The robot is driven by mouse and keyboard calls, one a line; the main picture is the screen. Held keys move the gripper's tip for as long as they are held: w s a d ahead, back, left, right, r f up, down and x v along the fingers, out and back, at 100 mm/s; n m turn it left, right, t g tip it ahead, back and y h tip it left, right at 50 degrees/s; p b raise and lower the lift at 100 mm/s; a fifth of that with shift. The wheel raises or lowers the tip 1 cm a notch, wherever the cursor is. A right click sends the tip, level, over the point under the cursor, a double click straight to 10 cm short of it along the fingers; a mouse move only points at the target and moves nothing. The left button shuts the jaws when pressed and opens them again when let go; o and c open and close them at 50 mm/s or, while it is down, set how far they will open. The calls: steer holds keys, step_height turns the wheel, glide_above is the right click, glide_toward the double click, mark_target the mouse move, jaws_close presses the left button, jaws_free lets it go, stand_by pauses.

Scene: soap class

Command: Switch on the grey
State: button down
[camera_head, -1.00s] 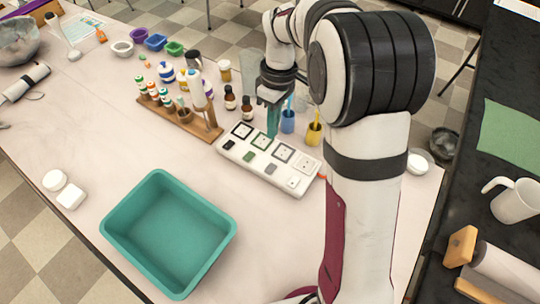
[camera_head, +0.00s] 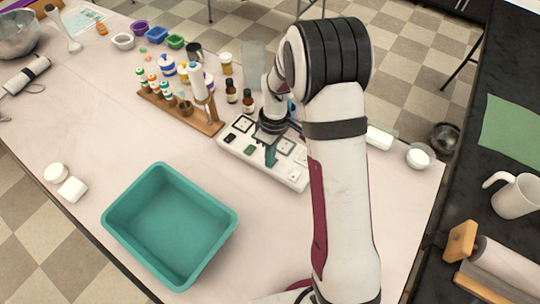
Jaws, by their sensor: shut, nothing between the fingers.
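A white switch panel (camera_head: 222,145) lies on the table with several square sockets in a row. In front of them are a black switch (camera_head: 230,138), a green switch (camera_head: 249,149) and a white switch (camera_head: 294,175). The grey switch, between the green and white ones, is now hidden behind my fingertips. My gripper (camera_head: 270,161) points down over the panel with its teal fingers shut and empty. Its tips are at or just above the grey switch; I cannot tell whether they touch it, or how it is set.
A wooden rack (camera_head: 185,112) with small bottles stands left of the panel. Two brown bottles (camera_head: 248,102) stand just behind it. A teal tub (camera_head: 170,225) is at the front left. The table between tub and panel is clear.

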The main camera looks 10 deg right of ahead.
steer(key=shift+s+a+f, duration=0.1)
steer(key=shift+f, duration=0.1)
stand_by(0.3)
steer(key=shift+w+d+r, duration=0.2)
steer(key=shift+w+d, duration=0.4)
step_height(320, 180, up, 14)
steer(key=w+d, duration=0.1)
steer(key=shift+w+d, duration=0.1)
stand_by(0.4)
